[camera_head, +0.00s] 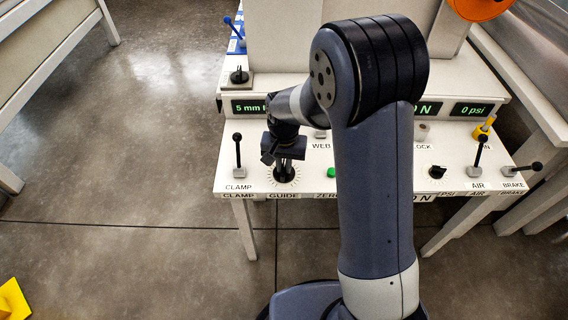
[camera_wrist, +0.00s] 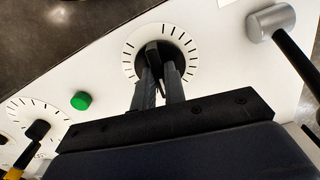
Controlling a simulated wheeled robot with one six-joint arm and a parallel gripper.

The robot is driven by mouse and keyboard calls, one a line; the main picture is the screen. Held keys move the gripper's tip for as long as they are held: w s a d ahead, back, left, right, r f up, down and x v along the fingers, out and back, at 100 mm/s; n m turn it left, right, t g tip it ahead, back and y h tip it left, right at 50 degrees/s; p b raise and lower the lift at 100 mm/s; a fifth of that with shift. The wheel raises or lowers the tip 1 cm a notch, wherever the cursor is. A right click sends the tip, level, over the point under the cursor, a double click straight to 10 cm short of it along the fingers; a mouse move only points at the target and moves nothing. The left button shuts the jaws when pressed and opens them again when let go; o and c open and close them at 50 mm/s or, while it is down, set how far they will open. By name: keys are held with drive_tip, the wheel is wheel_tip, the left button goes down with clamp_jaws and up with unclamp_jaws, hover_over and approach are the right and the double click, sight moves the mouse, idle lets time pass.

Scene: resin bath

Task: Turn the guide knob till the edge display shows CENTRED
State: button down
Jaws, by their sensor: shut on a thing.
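The guide knob (camera_head: 284,175) is black with a ring of tick marks, on the white panel above the GUIDE label. In the wrist view the guide knob (camera_wrist: 152,50) sits at the top middle inside its dial. My gripper (camera_head: 284,164) reaches down to it from above, and in the wrist view my gripper (camera_wrist: 158,72) is shut on the knob's bar, one finger at each side. The edge display (camera_head: 248,107) shows green text beginning "5 mm"; my arm hides the rest of it.
A clamp lever (camera_head: 238,150) stands left of the knob, and a green button (camera_head: 331,172) is to its right. A black dial (camera_head: 437,172), an air lever (camera_head: 479,152) and a brake lever (camera_head: 524,169) are farther right. A display (camera_head: 472,110) reads 0 psi.

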sight(284, 167)
drive_tip(key=n+p, duration=0.1)
drive_tip(key=n, duration=0.5)
drive_tip(key=shift+r+n, duration=0.1)
drive_tip(key=shift+n, duration=0.2)
drive_tip(key=n, duration=0.6)
drive_tip(key=shift+n+p, duration=0.3)
idle(0.5)
drive_tip(key=c, duration=1.5)
unclamp_jaws()
drive_tip(key=shift+o, duration=0.2)
wheel_tip(284, 167, up, 11)
drive_tip(key=p, duration=0.1)
drive_tip(key=shift+f, duration=0.25)
